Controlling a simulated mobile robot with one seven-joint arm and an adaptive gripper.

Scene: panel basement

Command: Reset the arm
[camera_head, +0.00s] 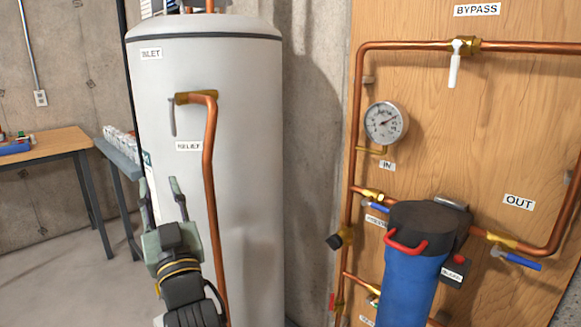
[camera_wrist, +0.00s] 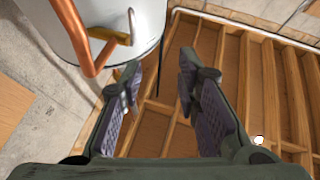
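My gripper (camera_head: 161,197) is in the lower left of the head view, raised in front of the grey water heater tank (camera_head: 245,150). Its two fingers point up and stand apart with nothing between them. In the wrist view my gripper (camera_wrist: 158,90) also shows open and empty, with the wooden ceiling joists (camera_wrist: 270,90) beyond the fingers. The tank (camera_wrist: 150,25) and its copper relief pipe (camera_wrist: 78,32) are at the upper left there. In the head view the relief pipe (camera_head: 209,150) runs down just right of my gripper, apart from the fingers.
A wooden panel (camera_head: 500,110) at right carries copper pipes, a pressure gauge (camera_head: 384,123), a white-handled bypass valve (camera_head: 455,68) and a blue filter housing (camera_head: 405,285). A wooden workbench (camera_head: 50,143) and a shelf with white items (camera_head: 120,150) stand at left. Floor at lower left is clear.

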